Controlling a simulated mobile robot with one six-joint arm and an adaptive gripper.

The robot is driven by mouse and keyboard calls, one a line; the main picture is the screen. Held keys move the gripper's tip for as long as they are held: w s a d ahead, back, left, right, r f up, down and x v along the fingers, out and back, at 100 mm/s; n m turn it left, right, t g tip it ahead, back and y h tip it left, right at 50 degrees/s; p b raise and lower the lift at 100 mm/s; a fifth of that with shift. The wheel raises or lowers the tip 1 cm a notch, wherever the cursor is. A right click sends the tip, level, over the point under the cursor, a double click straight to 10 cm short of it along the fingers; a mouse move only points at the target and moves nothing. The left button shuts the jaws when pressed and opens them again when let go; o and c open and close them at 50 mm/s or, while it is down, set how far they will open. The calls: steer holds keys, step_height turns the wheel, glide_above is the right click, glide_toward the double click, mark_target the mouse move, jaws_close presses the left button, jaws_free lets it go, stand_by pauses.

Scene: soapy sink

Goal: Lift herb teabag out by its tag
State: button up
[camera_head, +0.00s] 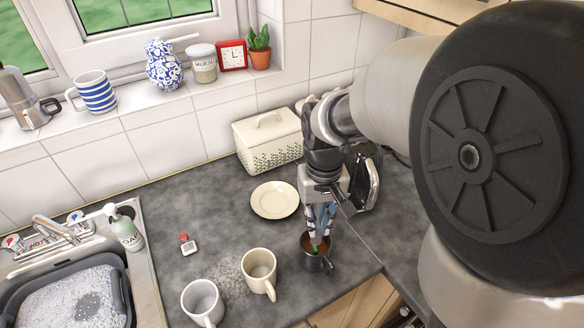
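A dark mug (318,264) with brown liquid inside stands on the counter near its front edge, handle toward the lower right. A small green tag (315,247) shows at the mug's opening, just below my fingertips. The teabag itself is not visible. My gripper (319,236) points down over the mug, its fingertips at or very near the green tag. The fingers look close together, but at this size I cannot tell whether they are shut on the tag or apart from it.
A cream mug (258,272) and a white mug (202,301) stand left of the dark mug. A cream plate (275,200) lies behind. A small white item with a red top (188,245) lies on the counter (150,205). The soapy sink basin (122,290) is at far left.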

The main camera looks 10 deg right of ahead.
mark_target(315, 248)
step_height(315, 248, down, 12)
steer(key=b, duration=0.5)
steer(key=shift+s+f, duration=0.1)
steer(key=shift+f, duration=0.1)
steer(key=shift+c, duration=0.4)
steer(key=shift+r, duration=0.1)
jaws_close()
